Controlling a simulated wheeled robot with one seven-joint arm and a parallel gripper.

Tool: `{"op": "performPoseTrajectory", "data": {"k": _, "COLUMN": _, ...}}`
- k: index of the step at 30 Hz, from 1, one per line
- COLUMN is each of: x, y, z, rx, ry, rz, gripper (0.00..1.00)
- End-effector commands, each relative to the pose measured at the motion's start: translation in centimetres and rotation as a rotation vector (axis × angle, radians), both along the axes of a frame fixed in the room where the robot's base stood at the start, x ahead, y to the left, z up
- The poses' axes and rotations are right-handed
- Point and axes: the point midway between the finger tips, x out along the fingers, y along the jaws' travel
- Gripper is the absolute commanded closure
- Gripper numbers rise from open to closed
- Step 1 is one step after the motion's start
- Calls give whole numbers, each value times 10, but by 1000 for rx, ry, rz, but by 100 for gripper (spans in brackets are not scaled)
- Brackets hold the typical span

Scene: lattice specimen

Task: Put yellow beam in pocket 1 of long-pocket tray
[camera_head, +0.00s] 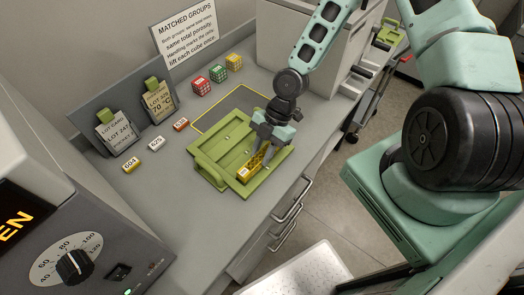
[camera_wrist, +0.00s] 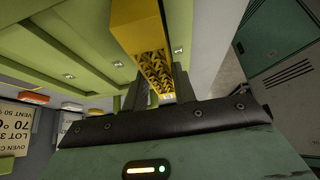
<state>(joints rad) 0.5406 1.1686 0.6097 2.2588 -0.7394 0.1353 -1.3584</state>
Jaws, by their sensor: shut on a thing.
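The yellow beam (camera_head: 246,172) has a lattice side and a solid labelled end. My gripper (camera_head: 266,146) is shut on it, over the near right side of the green long-pocket tray (camera_head: 209,175). In the wrist view the beam (camera_wrist: 143,35) runs up and away from between the fingers (camera_wrist: 158,88). The beam lies roughly along the tray's nearest long pocket, close to the tray's near edge. I cannot tell whether it touches the pocket floor or hangs just above it. The tray's other long pockets look empty. Pocket numbers are not readable.
Small blocks in yellow (camera_head: 131,166), white (camera_head: 156,144) and orange (camera_head: 181,125) lie left of the tray. Red (camera_head: 201,87), green (camera_head: 217,73) and yellow (camera_head: 234,61) lattice cubes stand behind. Two lot cards (camera_head: 117,134) lean at the left. A yellow-outlined mat (camera_head: 210,118) lies behind the tray.

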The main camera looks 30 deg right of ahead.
Motion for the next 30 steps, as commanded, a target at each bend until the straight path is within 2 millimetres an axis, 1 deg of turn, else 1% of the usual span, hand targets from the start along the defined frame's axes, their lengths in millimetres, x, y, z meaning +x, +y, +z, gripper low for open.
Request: {"op": "performPoseTrajectory", "data": {"k": 30, "x": 0, "y": 0, "z": -13, "rx": 0, "ry": 0, "rz": 0, "gripper": 93}}
